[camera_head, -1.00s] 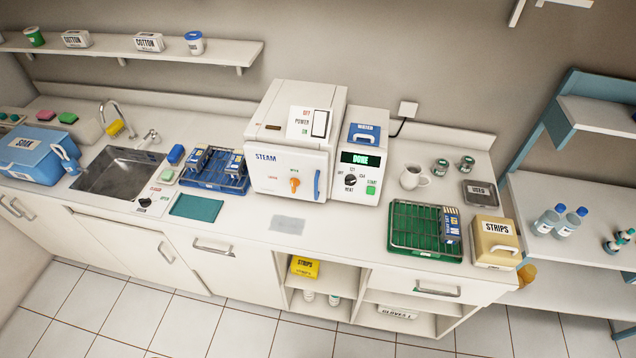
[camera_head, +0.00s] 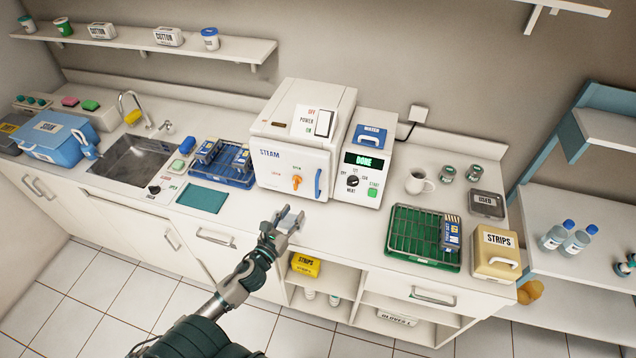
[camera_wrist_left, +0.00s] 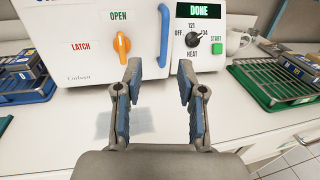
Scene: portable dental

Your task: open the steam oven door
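The white steam oven (camera_head: 308,110) stands on the counter, its front door (camera_head: 270,172) shut. The door carries an orange latch knob (camera_head: 297,182), roughly upright below the OPEN label, and a vertical blue handle (camera_head: 318,184) at its right side. In the left wrist view the knob (camera_wrist_left: 122,45) and handle (camera_wrist_left: 163,38) show beyond the fingers. My left gripper (camera_head: 289,217) is in front of and below the door, over the counter's front. Its fingers (camera_wrist_left: 158,90) are apart with nothing between them, and the handle is ahead of the gap, not touched. My right gripper is not in view.
The control unit (camera_head: 367,158) right of the door shows DONE. A blue rack (camera_head: 234,180) stands to the left, with a teal mat (camera_head: 202,198) before it. A green wire tray (camera_head: 420,236) and a mug (camera_head: 418,183) are to the right. The counter before the oven is otherwise clear.

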